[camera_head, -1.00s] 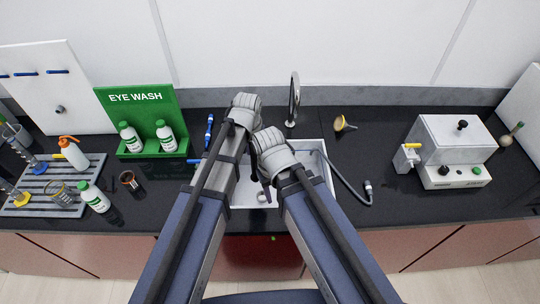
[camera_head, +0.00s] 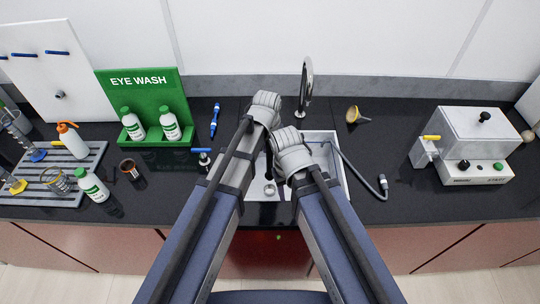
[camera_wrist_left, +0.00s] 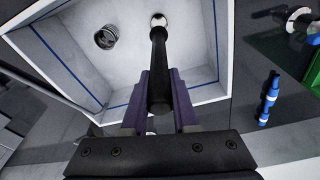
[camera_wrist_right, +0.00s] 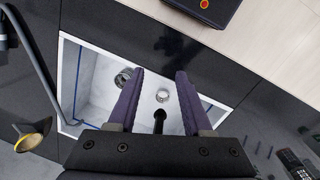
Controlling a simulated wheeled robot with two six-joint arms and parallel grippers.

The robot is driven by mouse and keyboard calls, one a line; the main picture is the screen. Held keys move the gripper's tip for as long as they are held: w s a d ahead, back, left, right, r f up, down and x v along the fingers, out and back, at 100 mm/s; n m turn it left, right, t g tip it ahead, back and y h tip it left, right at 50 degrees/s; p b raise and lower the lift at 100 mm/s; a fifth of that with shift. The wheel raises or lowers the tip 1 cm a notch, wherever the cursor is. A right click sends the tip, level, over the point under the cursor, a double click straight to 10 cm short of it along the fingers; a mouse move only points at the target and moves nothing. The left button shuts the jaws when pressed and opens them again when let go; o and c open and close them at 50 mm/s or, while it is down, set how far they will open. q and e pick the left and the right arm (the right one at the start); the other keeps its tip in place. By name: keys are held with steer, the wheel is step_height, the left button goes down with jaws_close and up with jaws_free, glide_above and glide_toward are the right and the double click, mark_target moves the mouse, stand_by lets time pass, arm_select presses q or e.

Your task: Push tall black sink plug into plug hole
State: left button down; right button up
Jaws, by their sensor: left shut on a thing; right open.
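The tall black plug (camera_wrist_left: 158,62) is a slim dark rod. My left gripper (camera_wrist_left: 160,76) is shut on it, one finger on each side. The plug's far end overlaps the edge of the bright plug hole ring (camera_wrist_left: 159,19) in the left wrist view. I cannot tell whether they touch. In the right wrist view the ring (camera_wrist_right: 162,95) shows just above the dark plug (camera_wrist_right: 159,121). My right gripper (camera_wrist_right: 160,74) is open and empty over the sink (camera_wrist_right: 98,72). In the head view both hands cover much of the sink (camera_head: 338,172).
A round metal strainer (camera_wrist_left: 106,36) sits in the sink beside the ring. A curved tap (camera_head: 307,78) stands behind the sink, and a hose (camera_head: 358,170) lies to its right. The eye wash stand (camera_head: 145,105) is left; a white machine (camera_head: 462,145) is right.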

arm_select(q)
steer(key=shift+f+b, duration=0.3)
steer(key=shift+f, duration=0.35)
arm_select(e)
steer(key=shift+o, duration=0.5)
steer(key=shift+f, duration=0.65)
arm_select(q)
steer(key=shift+w+n, duration=0.15)
steer(key=shift+n, duration=0.45)
arm_select(e)
steer(key=o, duration=0.3)
steer(key=shift+o, duration=1.4)
